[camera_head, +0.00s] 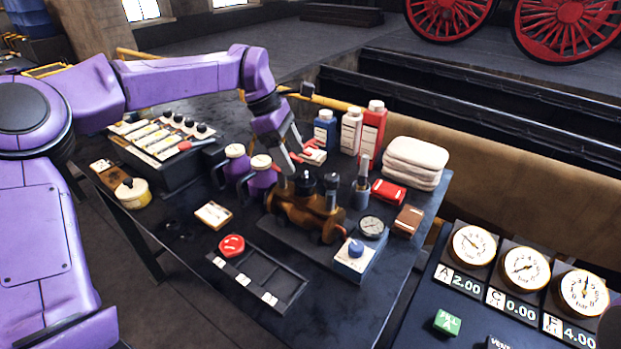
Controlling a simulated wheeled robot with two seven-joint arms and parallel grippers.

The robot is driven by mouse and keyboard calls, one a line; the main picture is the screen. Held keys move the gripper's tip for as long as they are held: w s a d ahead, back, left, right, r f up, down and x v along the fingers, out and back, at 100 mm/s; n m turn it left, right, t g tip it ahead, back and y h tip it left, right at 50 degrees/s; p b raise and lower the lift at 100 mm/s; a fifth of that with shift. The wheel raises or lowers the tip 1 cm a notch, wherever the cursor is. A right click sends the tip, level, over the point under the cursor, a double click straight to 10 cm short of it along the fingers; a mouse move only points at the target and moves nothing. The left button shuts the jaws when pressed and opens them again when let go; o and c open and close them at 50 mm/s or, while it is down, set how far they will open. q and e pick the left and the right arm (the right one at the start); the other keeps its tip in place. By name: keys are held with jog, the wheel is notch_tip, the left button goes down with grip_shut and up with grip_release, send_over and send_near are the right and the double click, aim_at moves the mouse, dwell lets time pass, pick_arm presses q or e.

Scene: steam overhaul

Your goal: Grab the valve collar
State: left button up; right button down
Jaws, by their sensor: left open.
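A brown-bronze valve body (290,207) stands on a dark plate in the middle of the dark table. Dark round parts (305,184) sit on its top; I cannot tell for certain which one is the valve collar. My left gripper (296,160) reaches down from the upper left, just above and behind the valve. At this size I cannot tell whether a fingertip touches the valve. My right gripper is not in view.
Two purple jugs (262,178) stand close left of the valve. Bottles (372,128) and folded towels (415,160) are behind it. A compartment tray (285,295) with a red round part (231,245) lies in front. A gauge panel (470,285) stands at right.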

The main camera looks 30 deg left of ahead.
aim_at(302, 177)
pick_arm(q)
jog(key=p+x, duration=0.2)
jog(key=x, duration=0.4)
jog(key=shift+w+d+f, duration=0.1)
jog(key=shift+f, duration=0.15)
jog(key=shift+d+f, duration=0.15)
jog(key=shift+f, duration=0.1)
jog(key=shift+s, duration=0.2)
jog(key=c, duration=1.2)
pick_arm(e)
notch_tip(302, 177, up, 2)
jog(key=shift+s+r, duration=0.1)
